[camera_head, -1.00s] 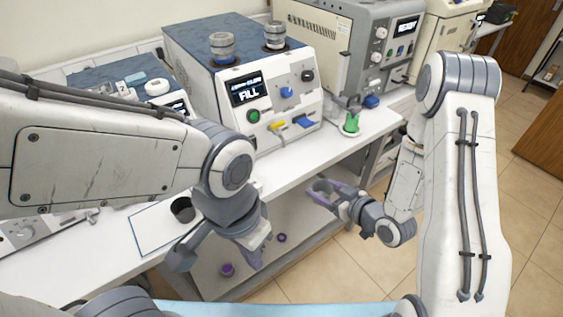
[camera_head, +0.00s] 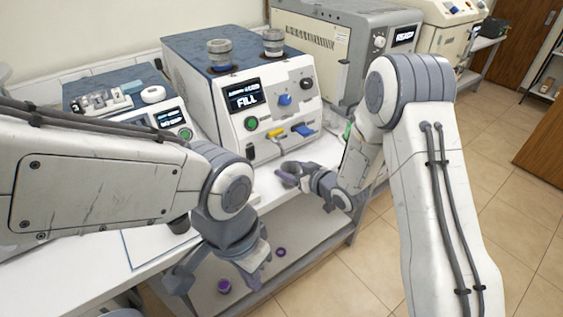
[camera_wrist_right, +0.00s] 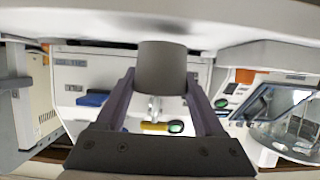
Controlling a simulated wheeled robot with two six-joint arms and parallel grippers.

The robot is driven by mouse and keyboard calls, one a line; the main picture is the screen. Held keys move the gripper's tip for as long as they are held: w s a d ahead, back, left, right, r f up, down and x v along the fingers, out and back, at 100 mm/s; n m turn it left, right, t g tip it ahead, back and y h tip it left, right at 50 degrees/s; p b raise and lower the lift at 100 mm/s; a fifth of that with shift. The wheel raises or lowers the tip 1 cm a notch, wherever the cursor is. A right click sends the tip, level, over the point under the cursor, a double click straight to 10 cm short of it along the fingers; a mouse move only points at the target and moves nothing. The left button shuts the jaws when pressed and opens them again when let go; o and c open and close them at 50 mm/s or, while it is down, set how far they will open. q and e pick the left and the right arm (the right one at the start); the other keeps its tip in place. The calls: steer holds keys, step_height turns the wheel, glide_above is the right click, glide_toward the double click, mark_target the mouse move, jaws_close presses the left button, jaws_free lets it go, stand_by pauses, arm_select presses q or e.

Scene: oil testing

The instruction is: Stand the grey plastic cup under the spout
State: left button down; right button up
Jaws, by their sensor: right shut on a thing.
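The grey cup (camera_wrist_right: 163,68) is between the two fingers of my right gripper (camera_wrist_right: 163,84), which is shut on it. In the head view my right gripper (camera_head: 284,176) is in front of the machine marked FILL (camera_head: 240,88), low beside the bench edge; the cup is hard to make out there. A metal spout (camera_wrist_right: 154,108) and a yellow lever (camera_wrist_right: 154,127) show beyond the cup in the right wrist view. The yellow lever (camera_head: 277,134) is also on the machine front in the head view. My left gripper (camera_head: 215,275) is open and empty at lower left.
A dark cup (camera_head: 179,226) stands on the bench, partly behind my left arm. A green item (camera_head: 348,129) is partly hidden by my right arm. The lower shelf (camera_head: 310,232) holds small purple items.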

mark_target(285, 167)
steer(key=shift+w+a, duration=0.4)
steer(key=shift+w, duration=0.2)
steer(key=shift+w+a+r+p, duration=0.1)
steer(key=shift+w+a+p, duration=0.55)
steer(key=shift+w+a, duration=0.4)
steer(key=shift+w+d+f, duration=0.1)
steer(key=shift+d+f, duration=0.1)
steer(key=shift+f, duration=0.7)
steer(key=shift+f, duration=0.1)
steer(key=o, duration=1.5)
